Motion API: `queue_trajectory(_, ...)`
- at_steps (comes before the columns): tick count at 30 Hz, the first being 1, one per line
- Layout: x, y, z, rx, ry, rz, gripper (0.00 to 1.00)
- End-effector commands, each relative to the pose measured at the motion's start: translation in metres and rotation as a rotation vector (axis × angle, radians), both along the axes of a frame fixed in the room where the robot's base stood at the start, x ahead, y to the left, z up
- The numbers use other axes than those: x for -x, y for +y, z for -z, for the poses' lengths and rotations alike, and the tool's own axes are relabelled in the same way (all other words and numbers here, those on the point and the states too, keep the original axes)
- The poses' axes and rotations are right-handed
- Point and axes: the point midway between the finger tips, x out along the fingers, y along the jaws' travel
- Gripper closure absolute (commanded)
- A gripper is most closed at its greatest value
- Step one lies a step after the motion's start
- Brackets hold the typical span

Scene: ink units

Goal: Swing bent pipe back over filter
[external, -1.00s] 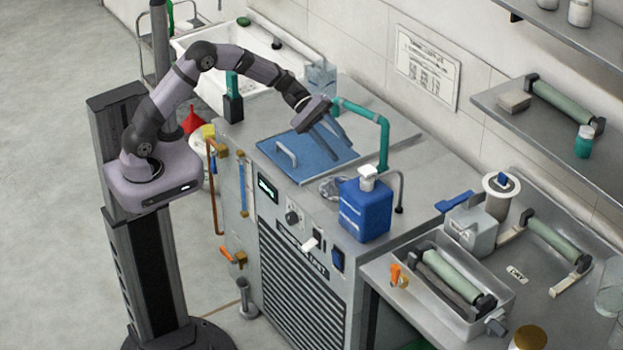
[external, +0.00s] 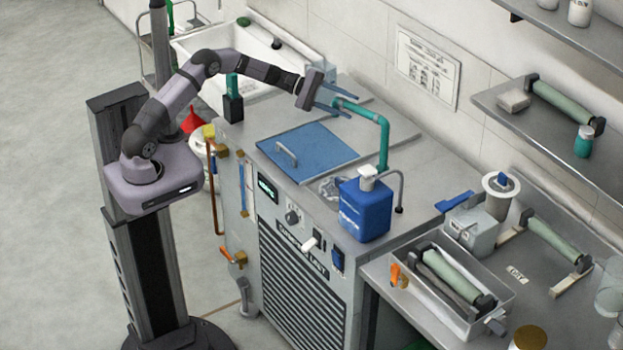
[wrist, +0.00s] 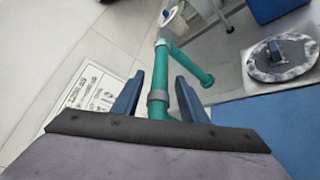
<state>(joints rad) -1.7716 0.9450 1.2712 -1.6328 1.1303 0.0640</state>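The teal bent pipe (external: 384,148) rises upright from the machine top, and its upper arm runs back and left in the external view. My gripper (external: 351,107) is at the free end of that arm, with its blue fingers spread. In the wrist view the pipe (wrist: 161,72) runs between the two fingers, with a visible gap on each side near the tips. A round dark mesh disc with a blue centre, which looks like the filter (wrist: 278,58), lies on the machine top. In the external view the filter (external: 331,188) is partly hidden by the blue bottle.
The blue lid with a handle (external: 310,150) lies flat beside the filter. The blue bottle (external: 365,212) and a thin grey bent tube (external: 400,190) stand near the pipe. A white sink (external: 240,58) and the tiled wall are behind. The space above the lid is clear.

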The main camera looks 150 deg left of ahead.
Motion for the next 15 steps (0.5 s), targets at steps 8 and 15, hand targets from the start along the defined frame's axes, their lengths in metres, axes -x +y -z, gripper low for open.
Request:
queue_trajectory(8, -0.026, 0.017, 0.005, 0.002, 0.0, 0.002, 0.61)
queue_trajectory(15, -0.032, 0.021, 0.008, 0.001, -0.001, 0.0, 0.61)
